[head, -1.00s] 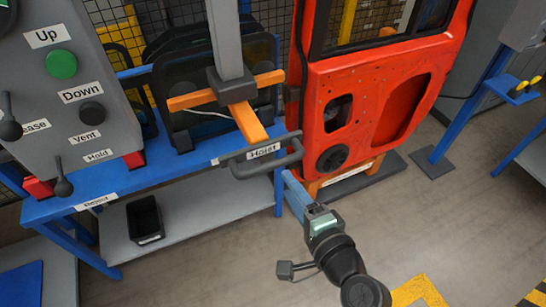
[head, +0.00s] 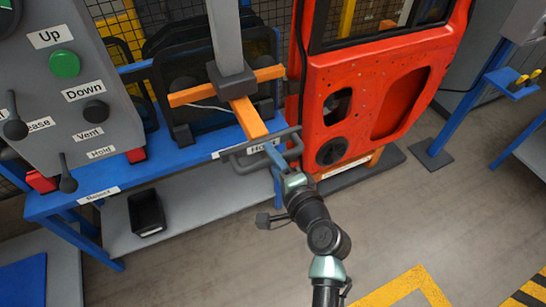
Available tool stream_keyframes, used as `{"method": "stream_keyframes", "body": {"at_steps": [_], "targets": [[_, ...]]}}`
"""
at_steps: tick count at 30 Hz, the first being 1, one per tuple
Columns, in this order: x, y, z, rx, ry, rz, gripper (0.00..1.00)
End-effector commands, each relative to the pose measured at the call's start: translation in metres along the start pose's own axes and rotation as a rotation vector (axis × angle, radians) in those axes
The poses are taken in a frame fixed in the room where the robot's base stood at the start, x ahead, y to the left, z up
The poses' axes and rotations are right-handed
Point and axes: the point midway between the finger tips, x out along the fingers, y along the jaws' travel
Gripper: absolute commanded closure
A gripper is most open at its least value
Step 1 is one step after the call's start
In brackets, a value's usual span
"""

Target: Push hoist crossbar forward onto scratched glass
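The hoist (head: 228,70) hangs as a grey vertical post with an orange crossbar (head: 255,76) and an orange arm reaching toward me. A dark grey loop handle (head: 244,165) sits at the arm's near end, over the partly covered "Hoist" label. My gripper (head: 270,149), with blue fingers, is at the handle's right part and overlaps it. I cannot tell whether it touches or grips the bar. Dark glass panes (head: 180,58) stand in the rack behind the crossbar. A pale curved line shows low behind the crossbar; I cannot tell whether it is a scratch.
A red door (head: 440,70) stands just right of the hoist. A grey control panel (head: 70,120) with buttons and levers is at left. A blue bench (head: 130,178) runs below the hoist, with a black bin (head: 146,212) on its lower shelf. Open floor lies at front right.

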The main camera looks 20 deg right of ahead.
Motion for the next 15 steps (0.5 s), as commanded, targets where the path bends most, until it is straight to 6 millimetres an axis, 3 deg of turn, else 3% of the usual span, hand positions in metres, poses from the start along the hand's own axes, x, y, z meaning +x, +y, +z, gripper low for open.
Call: {"method": "stream_keyframes", "body": {"at_steps": [1, 6, 15], "targets": [[-0.0001, 0.0000, 0.0000, 0.000, 0.000, 0.000, 0.71], [-0.0003, 0.0000, 0.0000, 0.000, 0.000, 0.000, 1.00], [-0.0004, 0.0000, -0.0001, 0.000, 0.000, 0.000, 1.00]]}}
